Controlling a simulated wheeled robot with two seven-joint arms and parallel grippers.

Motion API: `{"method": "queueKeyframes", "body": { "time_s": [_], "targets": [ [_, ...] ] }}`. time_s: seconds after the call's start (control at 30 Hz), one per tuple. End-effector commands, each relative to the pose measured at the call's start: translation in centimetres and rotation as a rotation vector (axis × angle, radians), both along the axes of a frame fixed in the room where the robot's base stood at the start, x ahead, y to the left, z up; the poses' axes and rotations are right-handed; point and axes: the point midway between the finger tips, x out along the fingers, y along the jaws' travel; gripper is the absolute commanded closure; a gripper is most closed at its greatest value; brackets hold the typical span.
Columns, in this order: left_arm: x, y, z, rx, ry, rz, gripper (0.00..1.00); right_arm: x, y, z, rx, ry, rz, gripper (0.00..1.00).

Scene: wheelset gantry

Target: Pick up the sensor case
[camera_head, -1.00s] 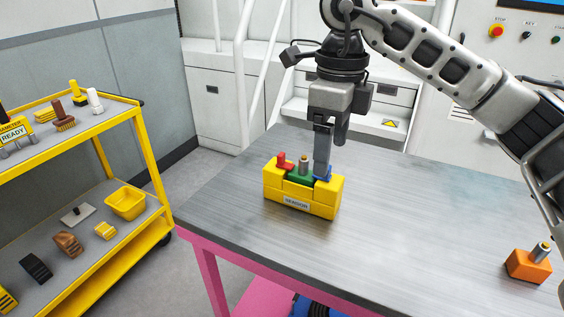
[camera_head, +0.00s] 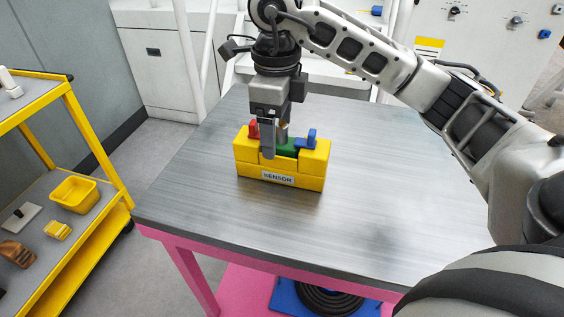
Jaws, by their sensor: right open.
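The sensor case (camera_head: 250,165) is a yellow block with a "SENSOR" label on its front, standing upright on the grey metal table. On its top are a red piece (camera_head: 253,130) at the left, a green piece (camera_head: 287,150) in the middle and a blue piece (camera_head: 307,142) at the right. My right gripper (camera_head: 275,147) points down at the middle of the case top, its jaws open. A finger hides part of the green piece and most of the metal post there. I cannot tell whether the fingers touch the case. My left gripper is out of view.
The table (camera_head: 210,200) is clear around the case. A yellow cart (camera_head: 120,190) stands at the left with a yellow bin (camera_head: 75,194) on its lower shelf. A white stair and railing stand behind the table. A black coil (camera_head: 330,299) lies below.

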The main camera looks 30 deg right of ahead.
Motion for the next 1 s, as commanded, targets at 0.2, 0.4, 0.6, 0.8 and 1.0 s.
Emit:
{"method": "queueKeyframes", "body": {
  "time_s": [0.2,0.4,0.6,0.8,1.0],
  "targets": [
    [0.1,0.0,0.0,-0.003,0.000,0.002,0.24,-0.2,-0.8,-2.4,0.000,0.006,-0.002,0.24],
    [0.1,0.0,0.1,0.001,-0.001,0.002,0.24,-0.2,-1.0,-4.9,0.000,0.003,0.000,0.24],
    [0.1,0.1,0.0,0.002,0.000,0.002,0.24,-0.1,-1.0,-5.3,0.001,-0.001,0.001,0.24],
    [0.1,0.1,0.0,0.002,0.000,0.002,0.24,-0.1,-1.0,-5.2,0.000,0.000,0.001,0.57],
    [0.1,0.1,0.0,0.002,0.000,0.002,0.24,-0.1,-1.0,-5.1,0.001,-0.002,0.001,0.80]
  ]
}}
